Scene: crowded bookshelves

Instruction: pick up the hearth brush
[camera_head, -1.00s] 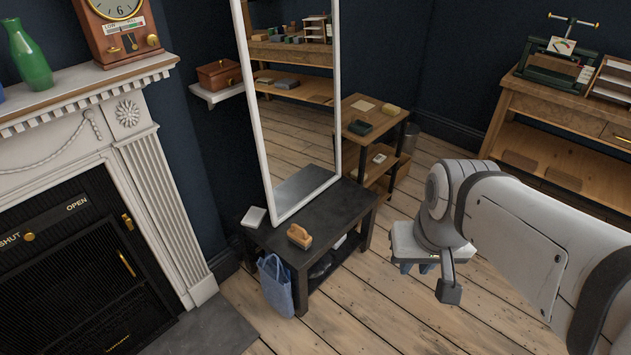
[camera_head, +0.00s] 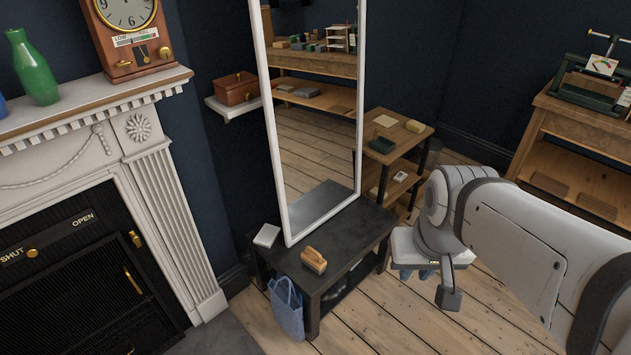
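A small brush with a light wooden back (camera_head: 314,260), which looks like the hearth brush, lies on the front part of a low black table (camera_head: 350,245). It is just in front of the foot of a tall mirror. My gripper (camera_head: 417,273) hangs at the end of my arm, right of the table and apart from the brush.
A white-framed mirror (camera_head: 284,130) stands on the black table. A pale block (camera_head: 267,236) lies at its left end, and a blue bag (camera_head: 286,306) hangs at its front. The fireplace (camera_head: 165,220) is on the left. Wooden shelves (camera_head: 398,150) stand behind. Floor in front is clear.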

